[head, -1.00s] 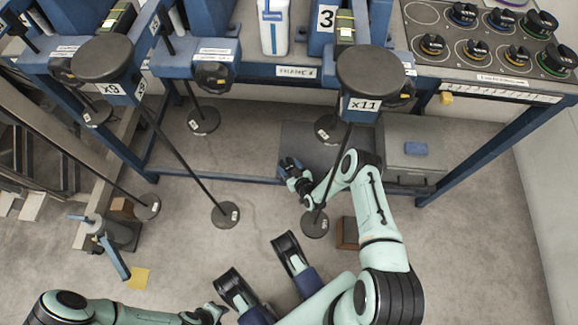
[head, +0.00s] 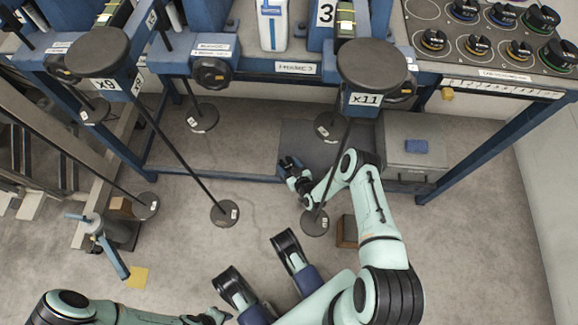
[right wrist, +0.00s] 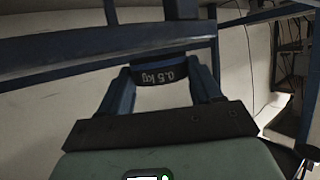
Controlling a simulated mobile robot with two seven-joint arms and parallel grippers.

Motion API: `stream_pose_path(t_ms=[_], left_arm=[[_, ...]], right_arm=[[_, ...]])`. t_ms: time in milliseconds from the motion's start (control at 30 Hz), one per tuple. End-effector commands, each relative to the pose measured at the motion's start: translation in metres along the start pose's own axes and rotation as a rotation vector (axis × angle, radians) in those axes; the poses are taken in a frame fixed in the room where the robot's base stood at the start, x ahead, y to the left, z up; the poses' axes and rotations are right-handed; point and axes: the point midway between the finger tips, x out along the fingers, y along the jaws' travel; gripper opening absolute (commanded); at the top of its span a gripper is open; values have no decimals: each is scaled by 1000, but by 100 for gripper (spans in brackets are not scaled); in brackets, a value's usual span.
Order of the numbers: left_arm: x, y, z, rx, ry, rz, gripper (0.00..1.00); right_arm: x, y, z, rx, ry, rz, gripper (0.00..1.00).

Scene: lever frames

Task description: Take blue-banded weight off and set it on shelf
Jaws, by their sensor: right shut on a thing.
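My right gripper (head: 287,162) is low under the bench, near the lower blue rail, in the head view. In the right wrist view its two blue fingers (right wrist: 163,85) are closed on the sides of a dark weight (right wrist: 160,75). The weight carries a "0.5 kg" label, upside down in this view, and a bluish edge; I cannot make out its whole band. The shelf with ring-marked places (head: 480,52) is at the upper right and holds several black weights with coloured bands.
Black discs on long rods (head: 224,213) hang below the lever frames. The x11 disc (head: 371,65) stands above my right arm. A grey box with a blue pad (head: 416,147) is right of the gripper. A brown block (head: 347,231) and clamp stand (head: 117,232) are on the floor.

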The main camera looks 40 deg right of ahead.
Motion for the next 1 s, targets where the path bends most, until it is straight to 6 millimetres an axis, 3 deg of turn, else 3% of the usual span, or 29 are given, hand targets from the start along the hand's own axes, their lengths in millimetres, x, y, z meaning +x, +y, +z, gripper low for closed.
stream_pose_path(t_ms=[733, 767, 833, 1000], left_arm=[[0, 0, 0, 0, 1, 0, 43], [0, 0, 0, 0, 1, 0, 43], [0, 0, 0, 0, 1, 0, 43], [0, 0, 0, 0, 1, 0, 43]], right_arm=[[4, 0, 5, -1, 4, 0, 24], [4, 0, 5, -1, 4, 0, 70], [4, 0, 6, -1, 4, 0, 93], [3, 0, 6, 0, 2, 0, 94]])
